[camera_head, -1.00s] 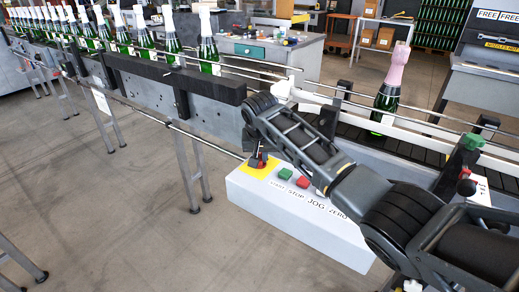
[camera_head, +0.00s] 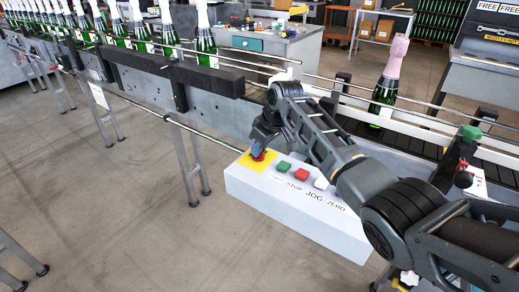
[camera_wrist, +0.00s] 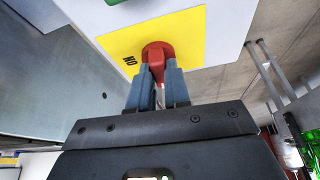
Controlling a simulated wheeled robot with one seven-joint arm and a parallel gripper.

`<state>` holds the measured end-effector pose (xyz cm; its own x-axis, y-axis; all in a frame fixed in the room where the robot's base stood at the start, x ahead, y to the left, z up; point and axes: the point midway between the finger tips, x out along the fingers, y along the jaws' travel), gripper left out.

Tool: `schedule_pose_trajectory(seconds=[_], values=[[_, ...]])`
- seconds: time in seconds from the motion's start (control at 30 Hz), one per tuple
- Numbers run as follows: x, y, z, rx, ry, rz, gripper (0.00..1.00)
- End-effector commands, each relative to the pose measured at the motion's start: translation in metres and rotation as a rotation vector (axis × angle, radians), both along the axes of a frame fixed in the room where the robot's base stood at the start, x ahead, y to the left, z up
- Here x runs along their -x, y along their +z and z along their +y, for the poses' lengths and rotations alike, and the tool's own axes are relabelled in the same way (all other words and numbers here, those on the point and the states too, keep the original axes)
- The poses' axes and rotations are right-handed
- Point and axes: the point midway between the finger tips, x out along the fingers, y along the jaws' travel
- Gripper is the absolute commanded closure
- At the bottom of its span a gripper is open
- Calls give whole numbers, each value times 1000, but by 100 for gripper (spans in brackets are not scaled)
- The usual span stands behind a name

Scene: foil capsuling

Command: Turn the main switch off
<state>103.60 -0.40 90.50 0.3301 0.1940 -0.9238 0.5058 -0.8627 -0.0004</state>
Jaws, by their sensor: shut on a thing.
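The main switch is a red rotary knob (camera_wrist: 157,54) on a yellow plate (camera_wrist: 193,25) with an "ON" label beside the knob in the wrist view. In the head view the yellow plate (camera_head: 249,164) lies at the left end of the white control box (camera_head: 293,216), with the red knob (camera_head: 258,155) partly hidden by my gripper. My gripper (camera_wrist: 157,72) comes down on the switch, its two blue-grey fingers shut on the knob's raised grip. The head view also shows my gripper (camera_head: 259,148) at the switch.
Green (camera_head: 283,167), red (camera_head: 301,174) and white (camera_head: 321,183) buttons sit to the right of the switch on the box. Behind runs the conveyor (camera_head: 410,138) with a pink-capped bottle (camera_head: 387,90). A dark bar (camera_head: 165,70) lies left of my arm.

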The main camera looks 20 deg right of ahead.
Motion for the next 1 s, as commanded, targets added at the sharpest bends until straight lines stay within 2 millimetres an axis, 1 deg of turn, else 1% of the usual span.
schedule_pose_trajectory(seconds=[0.3,0.77,0.8,1.0], values=[[0,-1,-1,1,100,3,100],[0,0,-1,1,115,3,100],[0,0,-1,1,115,3,82],[0,0,-1,1,113,1,63]])
